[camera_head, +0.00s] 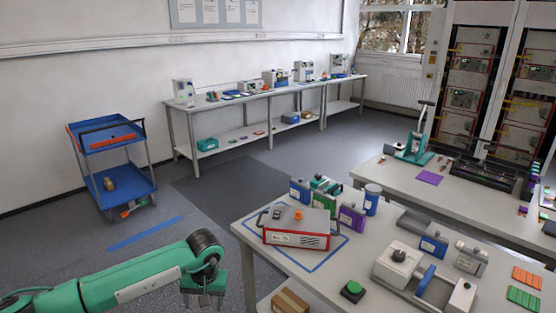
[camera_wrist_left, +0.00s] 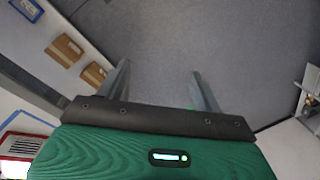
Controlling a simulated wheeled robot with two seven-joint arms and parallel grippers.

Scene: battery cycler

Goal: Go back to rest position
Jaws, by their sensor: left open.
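My left arm comes in from the left in the head view, green with a black wrist joint. My left gripper (camera_head: 203,298) hangs down at the bottom of the picture, left of the near table and clear of it. In the left wrist view my left gripper (camera_wrist_left: 163,85) has its two grey fingers well apart, with only bare floor between them. It is open and holds nothing. My right gripper is not in view.
The near table (camera_head: 262,262) carries a red and grey box (camera_head: 297,230), several battery packs and a green button (camera_head: 353,289). A cardboard box (camera_head: 290,301) sits on its lower shelf. A blue cart (camera_head: 125,192) stands at left. The grey floor (camera_head: 225,227) between is clear.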

